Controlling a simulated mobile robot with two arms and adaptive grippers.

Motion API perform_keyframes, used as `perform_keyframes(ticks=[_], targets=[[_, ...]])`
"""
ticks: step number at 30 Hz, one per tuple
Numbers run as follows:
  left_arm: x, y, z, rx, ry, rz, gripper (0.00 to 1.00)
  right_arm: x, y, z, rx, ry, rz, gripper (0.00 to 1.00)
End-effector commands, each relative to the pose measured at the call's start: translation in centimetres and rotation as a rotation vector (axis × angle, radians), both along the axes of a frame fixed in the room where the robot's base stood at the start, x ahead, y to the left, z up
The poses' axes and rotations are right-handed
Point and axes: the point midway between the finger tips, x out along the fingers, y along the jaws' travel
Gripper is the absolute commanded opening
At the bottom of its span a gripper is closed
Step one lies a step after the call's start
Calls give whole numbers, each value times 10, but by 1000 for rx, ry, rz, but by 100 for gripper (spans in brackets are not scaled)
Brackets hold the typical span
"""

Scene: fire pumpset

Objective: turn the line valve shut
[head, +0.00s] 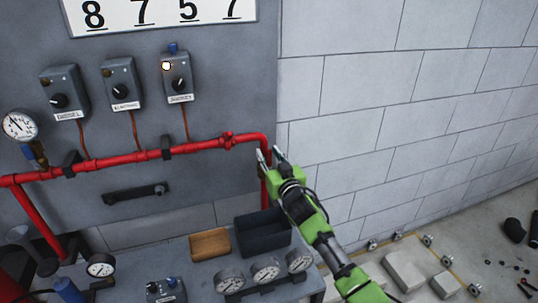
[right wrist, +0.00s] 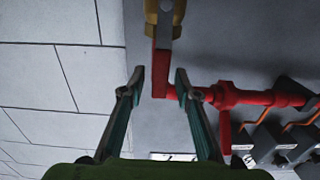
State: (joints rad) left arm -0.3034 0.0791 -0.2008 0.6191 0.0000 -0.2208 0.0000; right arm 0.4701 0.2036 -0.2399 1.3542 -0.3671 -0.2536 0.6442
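My right gripper (head: 270,157) is open and empty at the right end of the red pipe, by the bend where it turns down. In the right wrist view its two fingers (right wrist: 161,82) are spread. A brass-coloured fitting (right wrist: 163,22), which looks like the line valve, is at the top there, with a flat red bar (right wrist: 161,72) running from it towards the gap between the fingertips. I see no contact, and cannot tell whether the bar is its handle or pipe. In the head view my gripper hides this spot. My left gripper is not in view.
The red pipe (head: 120,158) crosses the grey panel, with a red fitting (head: 228,141) left of the bend. Switch boxes (head: 178,78) are above. A block wall (head: 400,110) is right.

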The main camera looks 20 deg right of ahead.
Motion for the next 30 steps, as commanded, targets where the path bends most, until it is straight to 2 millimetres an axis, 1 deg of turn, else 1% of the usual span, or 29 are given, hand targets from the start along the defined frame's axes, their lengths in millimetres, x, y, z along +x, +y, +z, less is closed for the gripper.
perform_keyframes(ticks=[6, 8, 9, 10, 20, 26, 30], targets=[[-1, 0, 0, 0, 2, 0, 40, 0, 0, 0, 0, 0, 0, 30], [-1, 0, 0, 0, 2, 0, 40, 0, 0, 0, 0, 0, 0, 14], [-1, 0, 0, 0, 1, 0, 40, 0, 0, 0, 0, 0, 0, 4], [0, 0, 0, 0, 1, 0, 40, 0, 0, 0, 0, 0, 0, 0], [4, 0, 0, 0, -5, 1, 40, 0, 1, 0, -16, -1, 0, 0], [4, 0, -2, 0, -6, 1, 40, 0, 4, -1, -94, -3, 0, 0], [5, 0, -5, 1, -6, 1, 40, 0, 9, -2, -193, -8, 0, 0]])
